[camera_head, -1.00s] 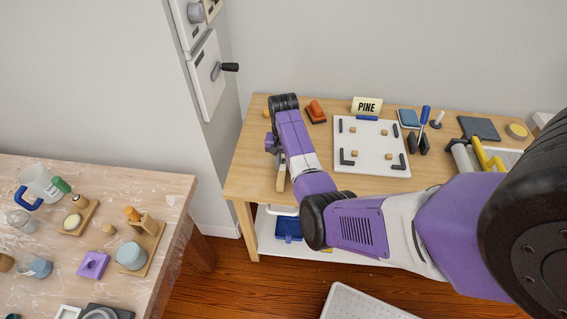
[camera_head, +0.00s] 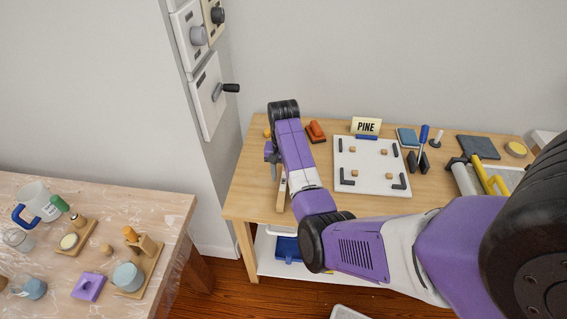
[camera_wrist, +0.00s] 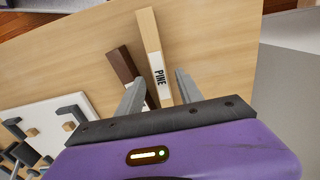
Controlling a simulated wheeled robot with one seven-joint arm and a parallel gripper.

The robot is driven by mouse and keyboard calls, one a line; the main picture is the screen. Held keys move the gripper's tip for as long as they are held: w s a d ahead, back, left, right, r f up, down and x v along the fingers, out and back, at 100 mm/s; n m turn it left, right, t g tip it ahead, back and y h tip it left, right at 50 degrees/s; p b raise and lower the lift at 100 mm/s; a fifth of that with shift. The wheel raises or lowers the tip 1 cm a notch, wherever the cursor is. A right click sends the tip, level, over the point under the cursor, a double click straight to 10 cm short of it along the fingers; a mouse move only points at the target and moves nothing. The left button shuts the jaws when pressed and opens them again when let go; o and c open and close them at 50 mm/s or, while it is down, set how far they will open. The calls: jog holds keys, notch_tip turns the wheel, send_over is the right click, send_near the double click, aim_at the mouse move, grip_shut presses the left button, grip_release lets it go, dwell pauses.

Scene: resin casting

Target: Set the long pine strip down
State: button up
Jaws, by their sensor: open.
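The long pine strip (camera_wrist: 154,55) is pale wood with a white PINE label. In the wrist view it runs lengthwise between my gripper's two fingers, with a gap on each side, and appears to lie on the table. My gripper (camera_wrist: 158,77) is open. A dark brown strip (camera_wrist: 127,69) lies beside the pine strip, partly behind one finger. In the head view the near end of the pine strip (camera_head: 282,192) shows near the table's left front edge; my arm hides the rest and most of the gripper.
The wooden table (camera_head: 250,200) holds a white board (camera_head: 372,178) with dark corner stops and small blocks to the right of my gripper. A cluttered bench (camera_head: 170,215) is at left.

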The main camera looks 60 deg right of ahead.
aim_at(284, 182)
notch_tip(284, 182, up, 8)
jog(key=shift+f+b, duration=0.2)
jog(key=shift+b, duration=0.1)
dwell(0.5)
jog(key=w+d+r+n+t+h, duration=0.2)
jog(key=w+d+r+t+h, duration=0.25)
jog(key=w+d, duration=0.3)
jog(key=s+a+r+n+t, duration=0.2)
jog(key=s+a+n+t, duration=0.15)
jog(key=a, duration=0.55)
jog(key=s+a+r+n+t+h, duration=0.1)
jog(key=s+a+n+t, duration=0.25)
jog(key=a, duration=0.55)
jog(key=s+a+r+n+t, duration=0.25)
jog(key=a+t, duration=0.25)
jog(key=a, duration=0.5)
jog(key=s+a+n+g+y, duration=0.1)
jog(key=s+a+y, duration=0.1)
jog(key=s+a, duration=0.5)
jog(key=s+a+n+y, duration=0.1)
jog(key=s+a+y, duration=0.2)
jog(key=s+a, duration=0.5)
jog(key=s, duration=0.6)
jog(key=shift+a+r+n+g, duration=0.2)
jog(key=shift+n+g, duration=0.15)
jog(key=shift+y, duration=0.25)
